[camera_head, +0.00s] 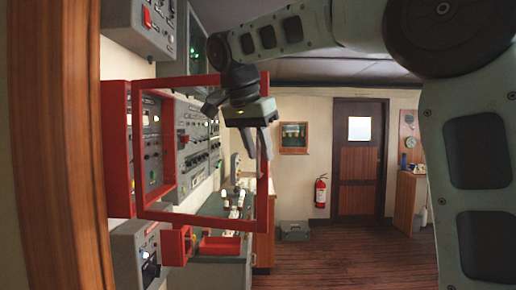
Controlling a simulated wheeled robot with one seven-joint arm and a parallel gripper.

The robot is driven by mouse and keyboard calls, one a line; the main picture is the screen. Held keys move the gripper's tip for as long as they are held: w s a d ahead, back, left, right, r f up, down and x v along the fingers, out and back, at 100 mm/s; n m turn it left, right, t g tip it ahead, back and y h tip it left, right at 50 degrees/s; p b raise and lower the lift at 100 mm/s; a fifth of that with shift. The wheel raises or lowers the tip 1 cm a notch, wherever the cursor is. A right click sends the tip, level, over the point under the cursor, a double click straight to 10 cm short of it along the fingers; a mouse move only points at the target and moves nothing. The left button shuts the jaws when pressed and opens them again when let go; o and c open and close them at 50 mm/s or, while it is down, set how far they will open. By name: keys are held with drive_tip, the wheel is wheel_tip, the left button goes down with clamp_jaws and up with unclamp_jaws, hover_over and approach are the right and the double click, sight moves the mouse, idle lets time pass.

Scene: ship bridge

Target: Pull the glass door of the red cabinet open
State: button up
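The red cabinet (118,150) is on the wall at the left. Its glass door, a red frame (200,220) around a clear pane, stands swung out from the wall, and the panels behind show through it. My gripper (257,156) points down at the door's outer right side, below the top corner. Its two fingers show with a gap between them and overlap the right frame bar in the picture. I cannot tell whether they touch it. No handle can be made out; the gripper may hide it.
A wooden post (62,150) stands close at the left. Grey control panels (200,140) line the wall. A red open box (178,246) sits below the cabinet. A fire extinguisher (320,191) and a brown door (357,165) are at the back. The wooden floor (340,258) at the right is clear.

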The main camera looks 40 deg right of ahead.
drive_tip(key=p+v, duration=0.4)
drive_tip(key=v, duration=1.3)
drive_tip(key=shift+r, duration=0.15)
drive_tip(key=s+a+f+n+y+b, duration=0.1)
drive_tip(key=a+f+n+b, duration=0.1)
drive_tip(key=a+f+n, duration=0.5)
drive_tip(key=s+a+f+n+y+b, duration=0.1)
drive_tip(key=s+a+f+n, duration=0.1)
drive_tip(key=f, duration=0.9)
drive_tip(key=s+a+f+n+y+b, duration=0.1)
drive_tip(key=a+f+n+b, duration=0.1)
drive_tip(key=a+f+n, duration=0.5)
drive_tip(key=s+f+n+y+b, duration=0.1)
drive_tip(key=s+f+n, duration=0.2)
drive_tip(key=s+f, duration=0.6)
drive_tip(key=s+d+f+n+g+y+b, duration=0.1)
drive_tip(key=s+f+n+b, duration=0.1)
drive_tip(key=s+f, duration=0.7)
wheel_tip(320, 180, down, 8)
drive_tip(key=shift+s+d+r+n, duration=0.2)
drive_tip(key=shift+s+n, duration=0.15)
drive_tip(key=shift+n, duration=0.45)
